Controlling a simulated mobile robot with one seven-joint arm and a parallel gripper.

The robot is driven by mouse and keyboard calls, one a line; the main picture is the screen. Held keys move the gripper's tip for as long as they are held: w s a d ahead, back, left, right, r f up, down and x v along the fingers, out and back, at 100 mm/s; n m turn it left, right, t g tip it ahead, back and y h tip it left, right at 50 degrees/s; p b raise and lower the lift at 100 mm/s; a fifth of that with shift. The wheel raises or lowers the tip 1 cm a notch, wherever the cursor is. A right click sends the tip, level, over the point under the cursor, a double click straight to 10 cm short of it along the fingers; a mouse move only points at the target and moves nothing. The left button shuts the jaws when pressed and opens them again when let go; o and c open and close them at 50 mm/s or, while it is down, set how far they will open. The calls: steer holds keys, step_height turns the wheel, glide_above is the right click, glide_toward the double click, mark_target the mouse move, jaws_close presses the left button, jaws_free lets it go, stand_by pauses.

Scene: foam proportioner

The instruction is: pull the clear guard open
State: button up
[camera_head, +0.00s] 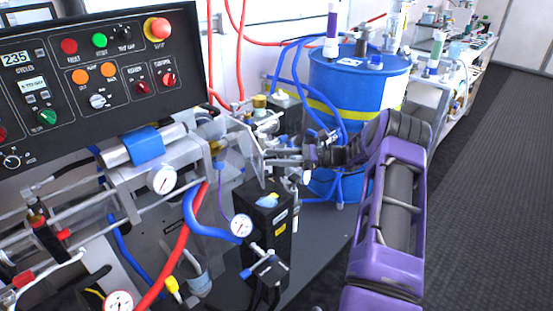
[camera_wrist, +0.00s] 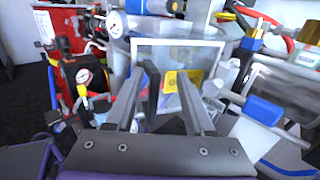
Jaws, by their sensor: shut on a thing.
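The clear guard (camera_head: 246,150) is a see-through panel with a pale edge, standing at the right end of the machine in the head view. In the wrist view the guard (camera_wrist: 208,52) is a pale-framed clear pane, with a yellow label showing in or behind it. My gripper (camera_head: 266,157) reaches in from the right and its fingers meet the guard's near side. In the wrist view the two fingers (camera_wrist: 162,82) point at the pane, closed on a part of the guard. The exact grip spot is small and partly hidden by the fingers.
A black control panel (camera_head: 90,125) stands at upper left. A blue drum (camera_head: 385,88) with a yellow band stands behind my arm. A black box (camera_head: 262,232) and a gauge (camera_head: 241,226) sit below the guard. Blue and red hoses cross nearby. Floor at right is clear.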

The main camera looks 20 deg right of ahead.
stand_by(0.4)
steer(key=shift+s+d, duration=0.1)
steer(key=v, duration=1.7)
steer(key=shift+d, duration=0.1)
